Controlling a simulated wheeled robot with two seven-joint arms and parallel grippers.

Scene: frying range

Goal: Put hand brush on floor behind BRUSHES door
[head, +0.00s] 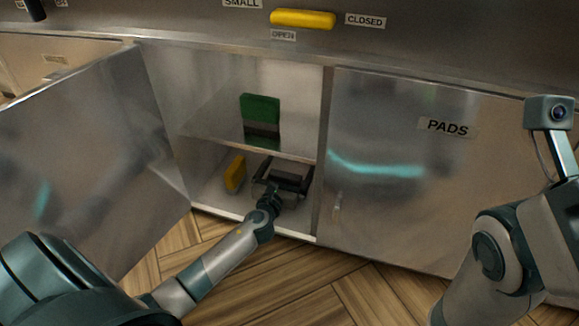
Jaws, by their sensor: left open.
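The open cabinet (200,203) has a middle shelf (205,122) and a lower floor. Its door (85,160) is swung out to the left, and no label shows on the face I see. A green block-shaped item with a dark lower part (260,108), like a brush, stands upright at the shelf. A small yellow item (236,172) stands in the lower compartment; I cannot tell which is the hand brush. My left gripper (284,180) is open inside the lower compartment, to the right of the yellow item and apart from it. My right gripper is out of view.
The PADS door (405,170) is shut, right of the opening. A divider post (325,150) stands close to my left gripper's right side. A yellow handle (303,19) sits above, between OPEN and CLOSED labels. The wooden floor (300,290) in front is clear.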

